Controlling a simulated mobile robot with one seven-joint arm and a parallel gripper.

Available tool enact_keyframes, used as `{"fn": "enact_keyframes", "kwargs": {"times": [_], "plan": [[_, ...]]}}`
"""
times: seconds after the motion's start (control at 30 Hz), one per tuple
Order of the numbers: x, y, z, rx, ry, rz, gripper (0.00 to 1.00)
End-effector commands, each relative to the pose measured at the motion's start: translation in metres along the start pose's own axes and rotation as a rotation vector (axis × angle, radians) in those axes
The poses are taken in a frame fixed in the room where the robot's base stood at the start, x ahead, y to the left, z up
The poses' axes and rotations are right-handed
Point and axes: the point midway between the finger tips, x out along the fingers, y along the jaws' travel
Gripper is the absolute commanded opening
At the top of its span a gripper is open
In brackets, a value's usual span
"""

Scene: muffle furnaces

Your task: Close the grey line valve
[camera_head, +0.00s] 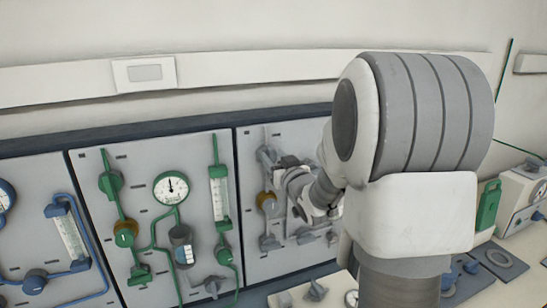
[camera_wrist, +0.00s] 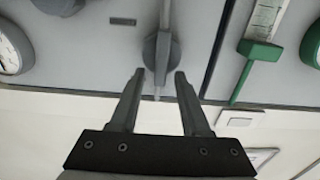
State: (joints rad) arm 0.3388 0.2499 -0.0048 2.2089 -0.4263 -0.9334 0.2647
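The grey line runs on the right-hand panel (camera_head: 255,240), partly hidden behind my arm. A grey valve knob (camera_wrist: 157,48) on a grey vertical pipe shows in the wrist view, just beyond my fingertips and roughly between them. In the head view a grey valve (camera_head: 265,156) sits near the top of that panel, just left of my gripper. My gripper (camera_wrist: 158,76) is open and empty, its two fingers pointing at the panel. I cannot tell whether a finger touches the knob. In the head view my gripper (camera_head: 288,165) is partly hidden by my wrist.
The green line panel (camera_head: 150,160) with a gauge (camera_head: 171,187) and flowmeter (camera_head: 219,198) is to the left, and a blue line panel (camera_head: 30,180) beyond it. More grey fittings (camera_head: 269,243) sit lower on the right panel.

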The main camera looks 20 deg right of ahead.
Motion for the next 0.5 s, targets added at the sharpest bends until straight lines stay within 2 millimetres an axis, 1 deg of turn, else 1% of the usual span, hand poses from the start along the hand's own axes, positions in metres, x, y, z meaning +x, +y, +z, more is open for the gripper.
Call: {"fn": "enact_keyframes", "kwargs": {"times": [0.03, 0.23, 0.5], "plan": [[0.0, -0.0001, 0.0, 0.0, 0.0, 0.0, 0.36], [0.0001, -0.0001, -0.0001, 0.0, 0.0, 0.0, 0.0], [0.0001, -0.0001, -0.0002, -0.001, 0.001, 0.0, 0.0]]}}
